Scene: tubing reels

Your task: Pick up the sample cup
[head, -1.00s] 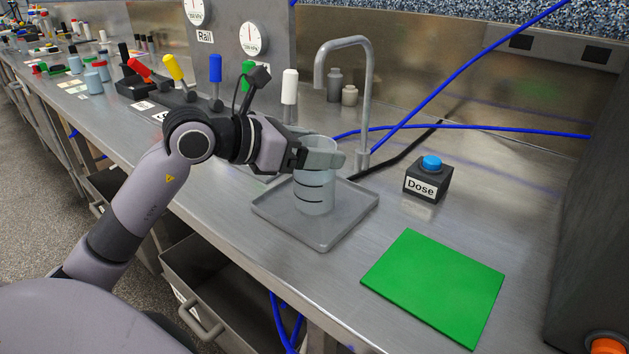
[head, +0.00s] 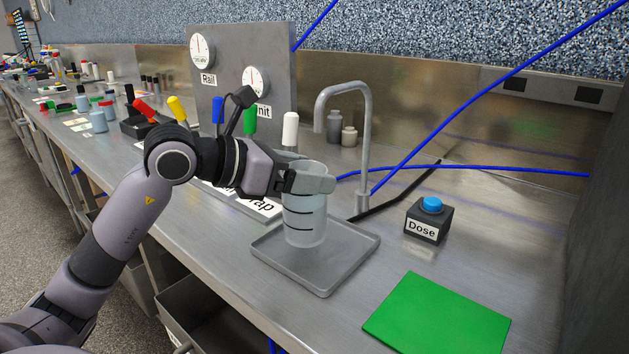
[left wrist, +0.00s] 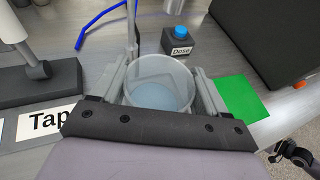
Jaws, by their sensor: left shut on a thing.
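The sample cup (head: 305,222) is a clear, pale blue beaker with black level marks, upright over the grey tray (head: 343,262). My left gripper (head: 308,180) is shut on it near the rim, with one finger on each side. In the left wrist view the cup (left wrist: 158,92) is seen from above between the fingers, with pale blue inside. The cup's base is over the tray; I cannot tell whether it touches.
A grey tap (head: 366,130) rises behind the tray. A Dose box with a blue button (head: 432,206) and a green mat (head: 437,316) lie to the right. Coloured levers and a gauge panel (head: 231,62) stand behind my left arm. Blue hoses (head: 470,169) cross the back.

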